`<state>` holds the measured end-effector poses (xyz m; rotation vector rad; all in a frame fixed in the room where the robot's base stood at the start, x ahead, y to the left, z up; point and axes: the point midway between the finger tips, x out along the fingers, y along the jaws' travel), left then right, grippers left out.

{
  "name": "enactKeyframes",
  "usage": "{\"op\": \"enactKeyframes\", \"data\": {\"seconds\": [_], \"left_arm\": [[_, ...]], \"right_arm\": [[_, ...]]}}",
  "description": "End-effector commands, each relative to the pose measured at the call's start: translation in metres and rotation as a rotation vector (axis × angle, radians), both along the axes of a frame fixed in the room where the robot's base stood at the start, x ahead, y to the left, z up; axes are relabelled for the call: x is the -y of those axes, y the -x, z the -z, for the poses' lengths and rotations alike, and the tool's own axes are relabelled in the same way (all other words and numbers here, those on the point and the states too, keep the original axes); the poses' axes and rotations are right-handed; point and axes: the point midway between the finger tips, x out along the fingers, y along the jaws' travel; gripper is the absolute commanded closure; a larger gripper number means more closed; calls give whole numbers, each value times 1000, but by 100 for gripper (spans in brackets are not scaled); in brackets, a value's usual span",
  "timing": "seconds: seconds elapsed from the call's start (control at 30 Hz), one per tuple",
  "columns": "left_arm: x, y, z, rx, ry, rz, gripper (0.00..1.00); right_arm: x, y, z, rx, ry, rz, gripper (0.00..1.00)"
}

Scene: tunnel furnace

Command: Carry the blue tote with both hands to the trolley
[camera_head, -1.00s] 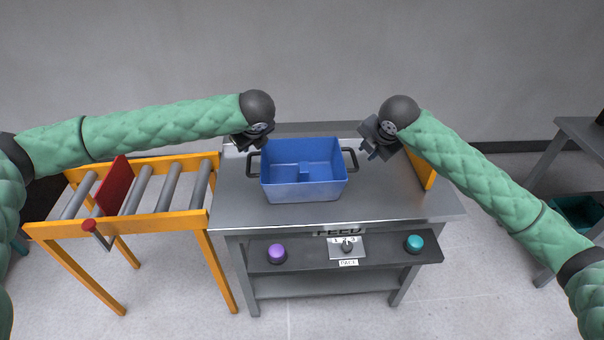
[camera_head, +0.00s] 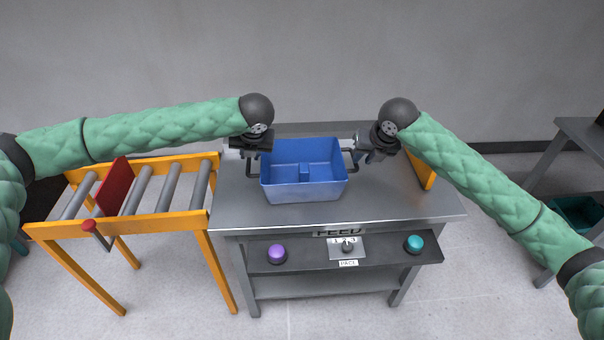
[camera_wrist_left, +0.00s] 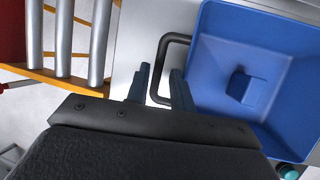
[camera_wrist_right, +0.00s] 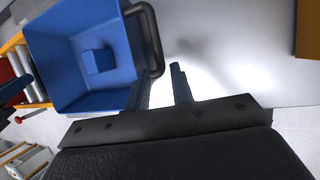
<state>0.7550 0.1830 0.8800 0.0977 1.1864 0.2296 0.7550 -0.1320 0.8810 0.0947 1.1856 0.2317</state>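The blue tote (camera_head: 303,188) stands upright on the grey metal table, with a small blue block inside its floor area. It has a dark handle on each side. My left gripper (camera_wrist_left: 160,82) is open, its fingers on either side of the tote's left handle (camera_wrist_left: 162,60), not closed on it. No trolley is clearly identifiable.
The grey table (camera_head: 400,205) has a front shelf with a purple button (camera_head: 277,253), a teal button (camera_head: 414,243) and a dial (camera_head: 347,245). An orange roller conveyor (camera_head: 130,215) with a red plate (camera_head: 114,186) adjoins it on the left. Another table (camera_head: 585,135) stands at the right.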

Motion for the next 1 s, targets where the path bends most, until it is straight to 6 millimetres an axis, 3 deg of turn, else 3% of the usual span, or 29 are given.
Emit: {"op": "enactKeyframes", "data": {"seconds": [0.17, 0.7, 1.0], "left_arm": [[-2, -3, 7, -1, 0, -1, 77], [-17, -25, 65, 0, 0, -2, 77], [-18, -28, 71, 1, 0, -1, 77]], "right_arm": [[-2, -2, 7, -1, -1, 2, 77], [-16, -25, 65, -1, -1, 2, 77], [-18, -28, 71, 0, -1, 2, 77]]}}
